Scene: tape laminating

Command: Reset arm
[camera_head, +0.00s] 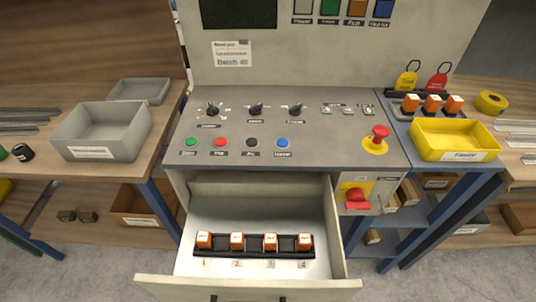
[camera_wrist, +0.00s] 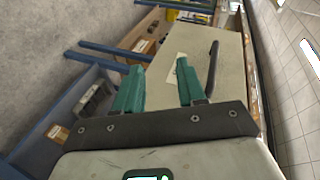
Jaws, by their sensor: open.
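My gripper (camera_wrist: 158,80) shows in the wrist view with its two green fingers apart and nothing between them. Beyond the fingers is a pale panel with a dark handle (camera_wrist: 213,68), seen sideways. My arm and gripper do not show in the head view. There, an open drawer (camera_head: 190,262) under the control console (camera_head: 330,150) holds a black rack (camera_head: 254,250) with several orange-and-white blocks (camera_head: 237,241) above number labels.
The console has knobs, coloured buttons and a red emergency stop (camera_head: 380,134). A grey bin (camera_head: 105,138) stands on the left bench. A yellow tray (camera_head: 455,140), a yellow tape roll (camera_head: 491,102) and red and yellow tags stand at the right. The open drawer juts out in front.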

